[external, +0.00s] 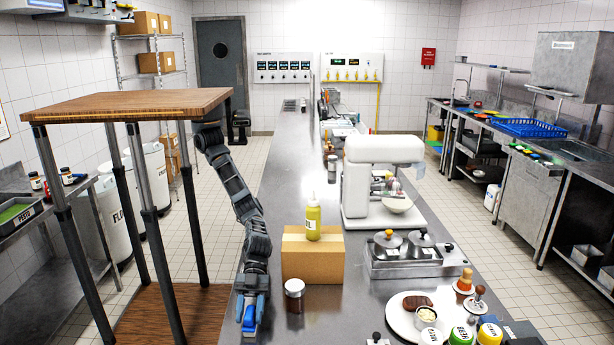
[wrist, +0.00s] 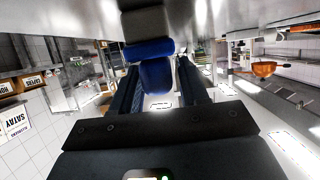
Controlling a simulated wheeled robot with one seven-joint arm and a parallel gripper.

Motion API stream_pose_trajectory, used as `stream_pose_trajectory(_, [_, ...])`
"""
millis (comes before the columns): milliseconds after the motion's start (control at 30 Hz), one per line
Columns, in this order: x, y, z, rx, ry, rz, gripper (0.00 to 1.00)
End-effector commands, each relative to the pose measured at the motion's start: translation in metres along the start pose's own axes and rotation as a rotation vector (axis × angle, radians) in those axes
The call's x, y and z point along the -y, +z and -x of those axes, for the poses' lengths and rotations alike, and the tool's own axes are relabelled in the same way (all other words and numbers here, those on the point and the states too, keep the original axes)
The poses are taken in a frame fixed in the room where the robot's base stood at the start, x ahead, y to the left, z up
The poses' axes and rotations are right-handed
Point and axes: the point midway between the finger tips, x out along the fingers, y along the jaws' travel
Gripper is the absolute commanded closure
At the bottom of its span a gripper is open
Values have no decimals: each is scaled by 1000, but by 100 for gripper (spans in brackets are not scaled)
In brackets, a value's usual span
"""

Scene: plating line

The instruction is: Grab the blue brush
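The blue brush shows in the wrist view (wrist: 156,78) as a rounded blue part with a wider blue band and a grey-black block above it. In the external view, the brush (external: 248,318) is at the counter's near left edge, below my gripper. My gripper (external: 252,305) points down there. In the wrist view, my gripper's two dark fingers (wrist: 159,78) stand apart on either side of the rounded blue part. A narrow gap seems to show at the right finger. Contact on the left side is unclear.
A metal-lidded jar (external: 295,295) stands just right of my gripper. A cardboard box (external: 313,262) with a yellow bottle (external: 313,218) on it is behind. A wooden-topped table (external: 130,103) stands left of my arm. A plate (external: 402,318) lies farther right.

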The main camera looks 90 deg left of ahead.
Motion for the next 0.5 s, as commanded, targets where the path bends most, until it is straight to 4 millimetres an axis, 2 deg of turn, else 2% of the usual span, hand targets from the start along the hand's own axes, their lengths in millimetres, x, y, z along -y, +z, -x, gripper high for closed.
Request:
stream_pose_trajectory(67, [0,0,0,0,0,0,64])
stream_pose_trajectory(433, [0,0,0,0,0,0,99])
stream_pose_trajectory(500, [0,0,0,0,0,0,100])
